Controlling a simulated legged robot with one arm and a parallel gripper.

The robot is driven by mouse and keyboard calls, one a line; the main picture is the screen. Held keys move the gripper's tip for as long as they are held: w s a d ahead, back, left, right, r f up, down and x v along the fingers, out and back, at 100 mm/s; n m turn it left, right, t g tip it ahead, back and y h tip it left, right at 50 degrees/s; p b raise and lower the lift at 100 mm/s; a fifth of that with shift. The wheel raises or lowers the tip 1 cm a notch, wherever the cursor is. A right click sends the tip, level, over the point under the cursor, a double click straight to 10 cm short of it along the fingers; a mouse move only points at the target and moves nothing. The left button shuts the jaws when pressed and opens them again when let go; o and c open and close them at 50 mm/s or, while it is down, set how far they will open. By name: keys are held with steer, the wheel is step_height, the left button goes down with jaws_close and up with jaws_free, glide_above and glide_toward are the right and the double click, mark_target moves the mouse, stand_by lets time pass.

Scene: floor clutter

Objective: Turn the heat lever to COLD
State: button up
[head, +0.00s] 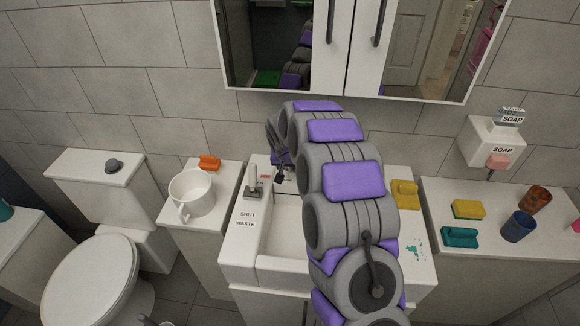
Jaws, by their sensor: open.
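The white sink (240,262) stands in the middle, with "SHUT" and "WASTE" lettering on its left rim. A pale upright fitting with a grey foot (255,192) stands at its back left, beside a small red mark (265,177). I cannot make out the heat lever or a COLD label for certain. My arm reaches up over the sink and bends down at the back. My gripper (279,172) is open, pointing down just right of the fitting. Its fingertips are small and partly hidden by my arm, so contact is unclear. My arm also hides the sink's middle and back.
A white mug (190,192) and an orange sponge (209,163) sit on the left counter. Yellow (468,209) and teal (459,237) sponges and two cups (519,227) are on the right. A mirrored cabinet (348,50) overhangs the sink. A toilet (92,280) stands left.

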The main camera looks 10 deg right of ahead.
steer(key=shift+a, duration=0.85)
steer(key=shift+c, duration=1.5)
steer(key=d, duration=0.3)
jaws_close()
steer(key=shift+a, duration=0.9)
steer(key=shift+d, duration=0.1)
